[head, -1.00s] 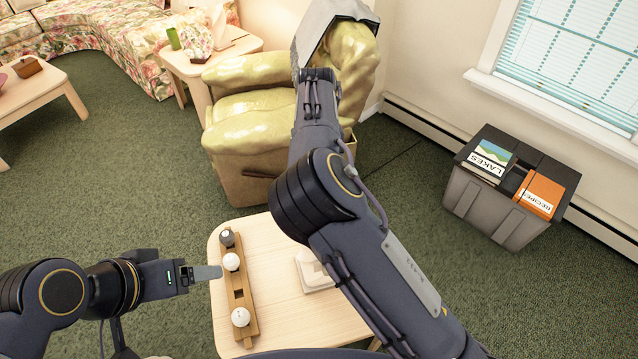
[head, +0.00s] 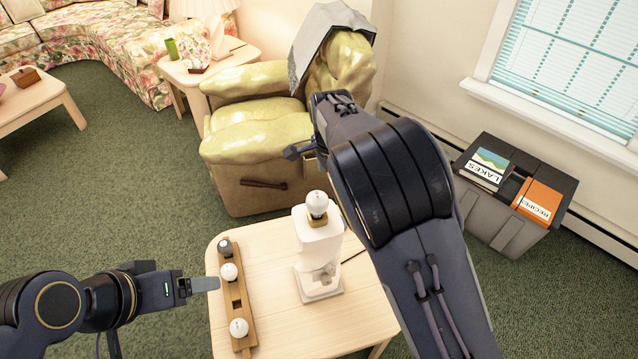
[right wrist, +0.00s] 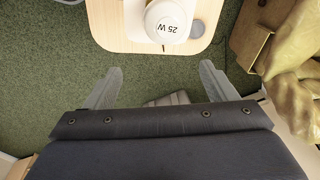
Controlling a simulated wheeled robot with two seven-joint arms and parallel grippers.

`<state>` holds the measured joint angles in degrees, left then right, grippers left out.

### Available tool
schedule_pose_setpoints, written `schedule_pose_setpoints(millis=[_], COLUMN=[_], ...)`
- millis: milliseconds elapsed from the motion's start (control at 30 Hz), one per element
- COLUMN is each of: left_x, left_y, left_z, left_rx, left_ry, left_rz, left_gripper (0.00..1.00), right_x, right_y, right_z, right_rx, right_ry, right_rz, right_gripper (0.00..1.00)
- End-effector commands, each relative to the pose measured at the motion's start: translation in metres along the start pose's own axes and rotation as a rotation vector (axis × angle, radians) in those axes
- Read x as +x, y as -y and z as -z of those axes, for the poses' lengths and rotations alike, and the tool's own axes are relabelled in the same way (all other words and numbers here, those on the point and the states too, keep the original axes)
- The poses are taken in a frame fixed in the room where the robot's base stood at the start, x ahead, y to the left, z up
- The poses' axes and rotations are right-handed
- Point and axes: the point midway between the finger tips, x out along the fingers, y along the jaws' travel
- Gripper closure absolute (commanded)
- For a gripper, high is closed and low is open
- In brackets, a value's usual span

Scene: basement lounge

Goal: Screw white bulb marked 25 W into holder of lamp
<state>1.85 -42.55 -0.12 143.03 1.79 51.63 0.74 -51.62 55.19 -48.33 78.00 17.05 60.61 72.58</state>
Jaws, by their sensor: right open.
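The white bulb marked 25 W (head: 317,202) stands upright in the brass-coloured holder (head: 317,220) on top of the white lamp (head: 319,245). Its marking reads clearly on the bulb in the right wrist view (right wrist: 168,20). How far it is threaded in cannot be seen. My right gripper (right wrist: 160,86) is open and empty, its fingers wide apart and clear of the bulb. In the head view it is mostly hidden behind my right arm. My left gripper (head: 205,284) is beside the bulb rack at the table's left edge; its finger gap is not visible.
A wooden rack (head: 236,290) on the pale table (head: 280,325) holds a dark grey bulb (head: 225,247) and two white bulbs (head: 229,272), with one empty slot. A green armchair (head: 250,135) stands behind the table. A grey bin (head: 490,215) with books is at right.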

Motion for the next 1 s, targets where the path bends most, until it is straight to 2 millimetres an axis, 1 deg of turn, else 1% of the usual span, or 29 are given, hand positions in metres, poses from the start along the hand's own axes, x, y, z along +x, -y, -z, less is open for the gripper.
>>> schedule_pose_setpoints(millis=[33,200,300,400,500,567,667,767,1000], left_x=[0.000,0.000,0.000,0.000,0.000,0.000,0.000,0.000,0.000], left_y=[0.000,0.000,0.000,0.000,0.000,0.000,0.000,0.000,0.000], left_z=[0.000,0.000,0.000,0.000,0.000,0.000,0.000,0.000,0.000], left_rx=[0.000,0.000,0.000,0.000,0.000,0.000,0.000,0.000,0.000], left_ry=[0.000,0.000,0.000,0.000,0.000,0.000,0.000,0.000,0.000], left_rz=[0.000,0.000,0.000,0.000,0.000,0.000,0.000,0.000,0.000], left_gripper=[0.26,0.26,0.26,0.26,0.26,0.26,0.26,0.26,0.26], right_x=[-0.001,-0.005,-0.007,-0.010,-0.011,-0.010,-0.003,0.011,0.057], right_y=[-0.003,-0.008,-0.009,-0.010,-0.011,-0.011,-0.009,-0.007,0.002], right_z=[-0.004,-0.018,-0.027,-0.034,-0.038,-0.039,-0.040,-0.039,-0.038], right_rx=[-0.154,-0.675,-0.921,-1.097,-1.203,-1.237,-1.257,-1.255,-1.252], right_ry=[-0.003,-0.049,-0.081,-0.110,-0.129,-0.135,-0.139,-0.138,-0.136], right_rz=[0.023,0.095,0.129,0.154,0.167,0.171,0.172,0.168,0.167], right_gripper=[0.21,0.21,0.21,0.21,0.21,0.21,0.21,0.21,0.21])
